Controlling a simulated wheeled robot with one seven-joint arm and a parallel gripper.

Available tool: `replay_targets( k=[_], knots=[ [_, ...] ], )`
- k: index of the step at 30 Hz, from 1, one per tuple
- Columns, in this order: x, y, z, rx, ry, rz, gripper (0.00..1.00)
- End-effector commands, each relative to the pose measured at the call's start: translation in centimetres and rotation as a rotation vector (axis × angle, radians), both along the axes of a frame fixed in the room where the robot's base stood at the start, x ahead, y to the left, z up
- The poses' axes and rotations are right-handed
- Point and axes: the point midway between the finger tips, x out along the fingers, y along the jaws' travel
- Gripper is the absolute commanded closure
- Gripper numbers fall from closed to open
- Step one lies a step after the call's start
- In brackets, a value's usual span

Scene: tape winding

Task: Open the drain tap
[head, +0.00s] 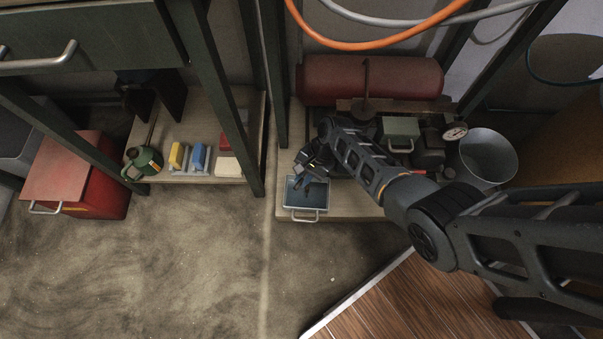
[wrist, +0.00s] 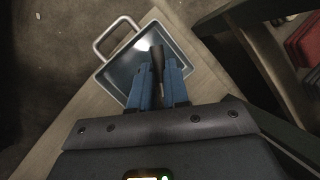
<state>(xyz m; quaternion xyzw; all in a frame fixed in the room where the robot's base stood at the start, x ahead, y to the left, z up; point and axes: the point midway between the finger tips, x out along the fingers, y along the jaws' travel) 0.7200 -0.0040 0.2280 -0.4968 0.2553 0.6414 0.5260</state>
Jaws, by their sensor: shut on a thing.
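My gripper (head: 311,178) reaches down beside the compressor on the low shelf, above a shallow metal tray. In the wrist view its two blue fingers (wrist: 160,88) are closed on a small dark part (wrist: 157,60), which looks like the drain tap's handle. The tap's body is hidden behind the fingers and my gripper, so I cannot tell how far it is turned. The tray (head: 306,210) lies under the gripper at the shelf's front edge, and its handle (wrist: 110,35) shows in the wrist view. I cannot make out any liquid for sure.
The compressor's red tank (head: 370,79) is behind my arm, with a gauge (head: 455,132) and a metal bucket (head: 488,157) to the right. Dark shelf posts (head: 222,95) stand close on the left. A red box (head: 80,175) is far left. The floor in front is clear.

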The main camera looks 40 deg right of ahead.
Motion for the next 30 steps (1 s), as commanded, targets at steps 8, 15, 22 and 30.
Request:
replay_targets(
  k=[8,15,22,30],
  knots=[
    [-0.6,-0.3,-0.1,0.002,0.002,0.261,1.0],
    [-0.9,-0.7,0.0,0.002,0.001,0.446,1.0],
    [-1.2,-1.0,-0.1,0.002,0.0,0.564,1.0],
    [-1.2,-1.2,0.0,0.001,0.0,0.625,1.0]
  ],
)
